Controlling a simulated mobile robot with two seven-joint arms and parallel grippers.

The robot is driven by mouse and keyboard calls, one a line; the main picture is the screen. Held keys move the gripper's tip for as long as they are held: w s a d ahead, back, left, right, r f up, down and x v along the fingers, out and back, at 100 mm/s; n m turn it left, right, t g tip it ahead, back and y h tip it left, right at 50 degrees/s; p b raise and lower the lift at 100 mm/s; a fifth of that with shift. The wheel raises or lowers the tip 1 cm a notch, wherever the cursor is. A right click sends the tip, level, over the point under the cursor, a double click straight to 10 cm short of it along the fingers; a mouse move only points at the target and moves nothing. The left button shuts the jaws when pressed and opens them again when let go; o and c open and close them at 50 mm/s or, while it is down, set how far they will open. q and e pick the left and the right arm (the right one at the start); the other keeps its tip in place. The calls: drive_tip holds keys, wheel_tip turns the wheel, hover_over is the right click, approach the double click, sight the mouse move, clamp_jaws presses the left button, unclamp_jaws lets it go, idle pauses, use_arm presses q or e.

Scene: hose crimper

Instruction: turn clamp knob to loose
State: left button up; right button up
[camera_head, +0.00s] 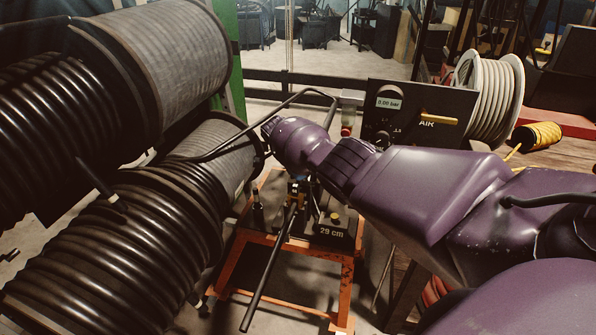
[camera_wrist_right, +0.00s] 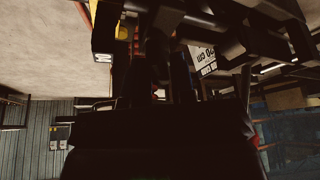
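My right arm comes in from the right in the head view and reaches over the machine on the orange stand (camera_head: 257,238). Its forearm and wrist hide the gripper there. In the right wrist view two dark fingers of my right gripper (camera_wrist_right: 165,75) point at the dark machine parts. The picture is too dark to show whether they touch or hold anything. A small yellow knob-like part (camera_head: 335,217) sits above the "29 cm" label (camera_head: 335,233). I cannot tell whether it is the clamp knob. The label also shows in the right wrist view (camera_wrist_right: 206,60). My left gripper is out of view.
Large black hose reels (camera_head: 120,235) fill the left side. A long dark bar (camera_head: 268,270) slants down from the machine.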

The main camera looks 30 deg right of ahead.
clamp_jaws()
